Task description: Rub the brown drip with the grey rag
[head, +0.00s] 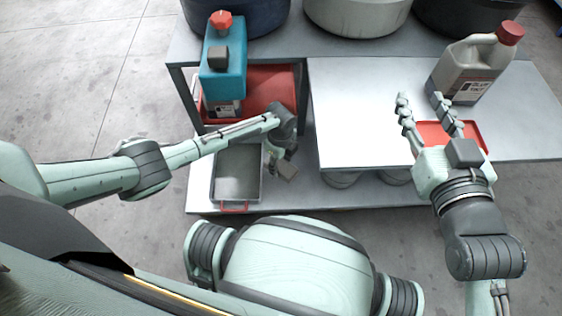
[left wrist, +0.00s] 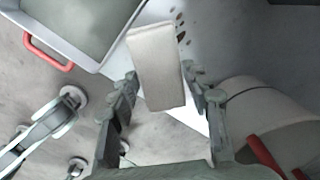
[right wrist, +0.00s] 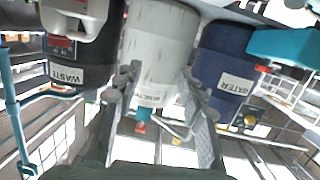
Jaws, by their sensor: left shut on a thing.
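My left gripper (head: 280,161) is shut on a grey-beige folded rag (head: 287,172) over the lower shelf. In the left wrist view the rag (left wrist: 157,65) sits between the fingers of the left gripper (left wrist: 160,88). A few small brown spots, the brown drip (left wrist: 181,37), show on the pale shelf just beside the rag's far end; I cannot tell whether the rag touches the shelf. In the head view I cannot make out the drip. My right gripper (head: 420,98) is open and empty above the white upper surface; it also shows in the right wrist view (right wrist: 158,76).
A grey tray (head: 214,185) with a red handle lies left of the rag on the lower shelf (head: 300,197). A teal jug (head: 222,75) stands in a red tray (head: 285,83). A grey jug (head: 466,68) and red tray (head: 482,134) are near my right gripper. Large buckets stand behind.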

